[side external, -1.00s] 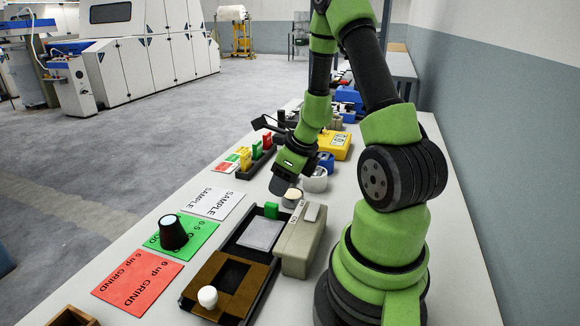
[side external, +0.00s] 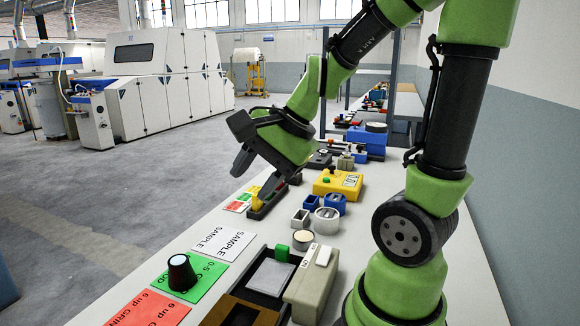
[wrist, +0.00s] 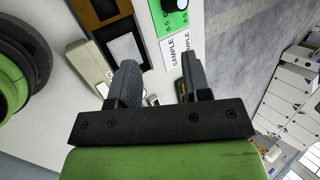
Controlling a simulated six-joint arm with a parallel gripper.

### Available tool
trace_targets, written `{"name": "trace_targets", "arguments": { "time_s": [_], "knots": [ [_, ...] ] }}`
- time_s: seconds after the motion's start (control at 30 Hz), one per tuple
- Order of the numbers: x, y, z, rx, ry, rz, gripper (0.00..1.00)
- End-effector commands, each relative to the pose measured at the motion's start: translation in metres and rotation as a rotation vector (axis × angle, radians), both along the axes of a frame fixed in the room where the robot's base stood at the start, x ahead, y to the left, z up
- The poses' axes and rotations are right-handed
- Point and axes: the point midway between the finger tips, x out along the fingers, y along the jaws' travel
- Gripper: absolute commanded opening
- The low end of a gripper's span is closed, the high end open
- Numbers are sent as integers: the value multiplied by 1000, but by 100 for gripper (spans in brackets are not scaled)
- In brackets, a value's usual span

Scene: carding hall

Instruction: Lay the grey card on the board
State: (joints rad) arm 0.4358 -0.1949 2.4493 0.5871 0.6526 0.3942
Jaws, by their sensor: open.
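A light grey rectangle (side external: 271,276), which looks like the grey card, lies flat in a black tray-like board (side external: 254,295). I cannot tell whether it is loose or part of the board. It also shows in the wrist view (wrist: 125,48), beyond my left finger. A brown frame with a dark opening (side external: 270,316) sits at the board's near end. My gripper (side external: 250,186) is tilted, open and empty. It is raised near a small rack with a yellow piece (side external: 256,198), well beyond the board, and partly hides that rack. Both fingers (wrist: 159,62) show apart in the wrist view.
White SAMPLE (side external: 223,243), green (side external: 199,283) and red (side external: 147,309) sheets lie left. A black knob (side external: 181,272) stands on the green sheet. Blue and yellow devices (side external: 338,184) stand beyond.

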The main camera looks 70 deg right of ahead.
Motion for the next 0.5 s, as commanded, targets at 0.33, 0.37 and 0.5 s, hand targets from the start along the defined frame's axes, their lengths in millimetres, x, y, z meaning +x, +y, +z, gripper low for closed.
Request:
{"name": "trace_targets", "arguments": {
  "time_s": [0.33, 0.37, 0.5],
  "knots": [
    [-69, 63, 49, -596, -239, 915, 44],
    [-72, 63, 50, -621, -245, 943, 44],
    [-78, 63, 51, -676, -259, 1004, 44]
  ]
}}
